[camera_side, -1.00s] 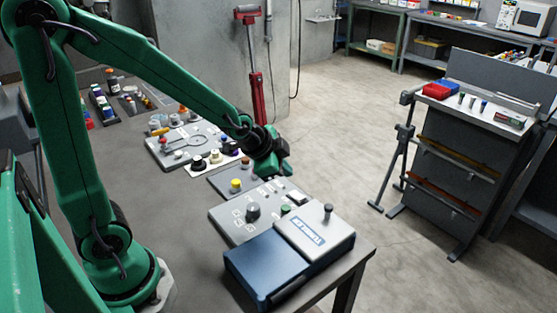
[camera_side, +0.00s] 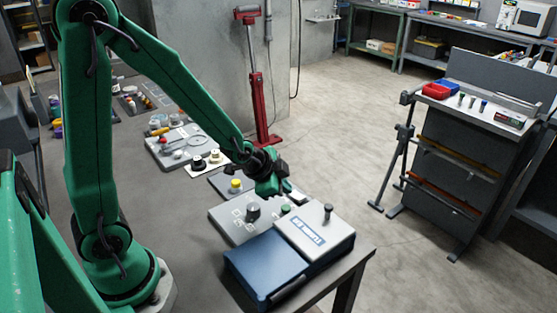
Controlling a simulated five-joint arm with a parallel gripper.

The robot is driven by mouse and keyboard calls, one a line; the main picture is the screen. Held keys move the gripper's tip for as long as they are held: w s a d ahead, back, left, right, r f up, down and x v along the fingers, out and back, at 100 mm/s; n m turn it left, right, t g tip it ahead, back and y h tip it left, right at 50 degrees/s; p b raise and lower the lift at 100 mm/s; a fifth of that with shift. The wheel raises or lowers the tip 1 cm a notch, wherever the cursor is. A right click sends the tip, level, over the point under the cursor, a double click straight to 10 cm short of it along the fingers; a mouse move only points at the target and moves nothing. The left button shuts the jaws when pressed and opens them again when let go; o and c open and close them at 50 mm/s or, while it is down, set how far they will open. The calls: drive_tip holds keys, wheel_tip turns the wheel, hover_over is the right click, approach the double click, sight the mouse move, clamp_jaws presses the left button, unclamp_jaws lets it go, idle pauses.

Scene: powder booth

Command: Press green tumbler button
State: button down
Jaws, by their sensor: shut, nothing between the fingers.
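The green button (camera_side: 285,209) is a small round cap on a grey control panel (camera_side: 226,226), close to the blue and grey box. A dark knob (camera_side: 253,211) stands on the same panel to the left of the button. My gripper (camera_side: 270,193) is shut and empty. It points down above the far part of the panel, a little up and left of the green button in the picture, and looks apart from it. Part of the panel behind the knob is hidden by my gripper.
A blue and grey box (camera_side: 262,268) with a black-topped knob (camera_side: 328,212) stands at the table's near corner. A yellow button (camera_side: 236,185) sits on another panel to the left of my gripper. More knobs and panels lie farther back. The bare table (camera_side: 170,222) is clear at left.

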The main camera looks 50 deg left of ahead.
sight(283, 208)
drive_tip(key=shift+f, duration=1.65)
drive_tip(key=shift+f, duration=0.15)
idle(0.9)
drive_tip(key=shift+a+f, duration=0.1)
drive_tip(key=shift+f, duration=0.2)
drive_tip(key=shift+f, duration=0.4)
idle(0.9)
drive_tip(key=shift+r, duration=0.85)
drive_tip(key=shift+r, duration=0.1)
idle(0.3)
drive_tip(key=shift+r, duration=2.4)
